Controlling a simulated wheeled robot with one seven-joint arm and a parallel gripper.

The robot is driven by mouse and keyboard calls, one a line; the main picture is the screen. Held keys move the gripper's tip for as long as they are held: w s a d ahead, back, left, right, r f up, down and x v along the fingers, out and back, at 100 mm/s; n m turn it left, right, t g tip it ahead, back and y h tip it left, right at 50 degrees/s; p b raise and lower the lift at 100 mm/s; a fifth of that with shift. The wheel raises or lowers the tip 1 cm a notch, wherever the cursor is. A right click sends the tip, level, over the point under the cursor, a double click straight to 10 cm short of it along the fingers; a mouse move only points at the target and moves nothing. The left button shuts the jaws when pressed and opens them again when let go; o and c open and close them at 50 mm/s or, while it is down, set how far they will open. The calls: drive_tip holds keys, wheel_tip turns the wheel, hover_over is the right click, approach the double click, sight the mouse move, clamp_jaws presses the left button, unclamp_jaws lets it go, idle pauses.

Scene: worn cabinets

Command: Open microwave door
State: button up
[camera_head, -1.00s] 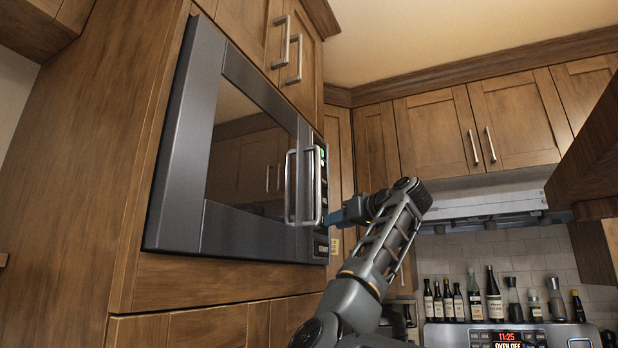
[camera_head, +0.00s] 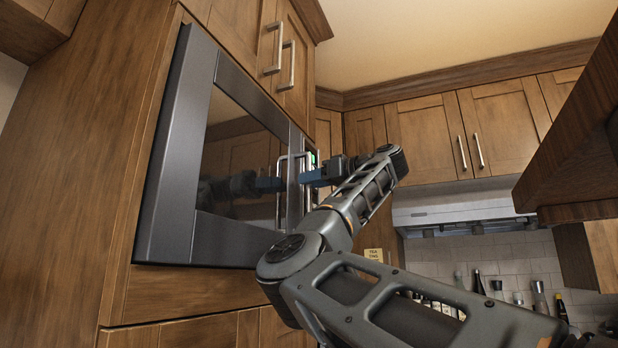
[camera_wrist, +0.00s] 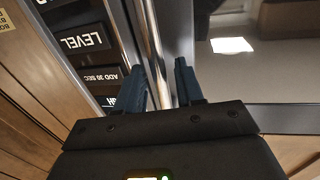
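The microwave (camera_head: 172,150) is built into the wooden cabinet at the left of the head view, and its dark-glass door (camera_head: 235,150) looks closed. Its upright silver handle (camera_head: 307,200) is at the door's right side, with a reflection in the glass. My gripper (camera_head: 308,177) is at the handle, about mid-height. In the wrist view, my gripper's two blue fingers (camera_wrist: 162,72) are apart, with the silver handle bar (camera_wrist: 152,45) running between them. I see a gap beside the right finger; contact with the left finger is unclear.
The control panel (camera_wrist: 88,45) with black buttons lies beside the handle. Cabinet doors with bar handles (camera_head: 290,65) are above the microwave. A range hood (camera_head: 450,205) and bottles are at the back right. A dark wooden cabinet (camera_head: 580,150) juts in at the right.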

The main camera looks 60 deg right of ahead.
drive_tip(key=shift+w+d, duration=0.1)
drive_tip(key=shift+w, duration=0.55)
clamp_jaws()
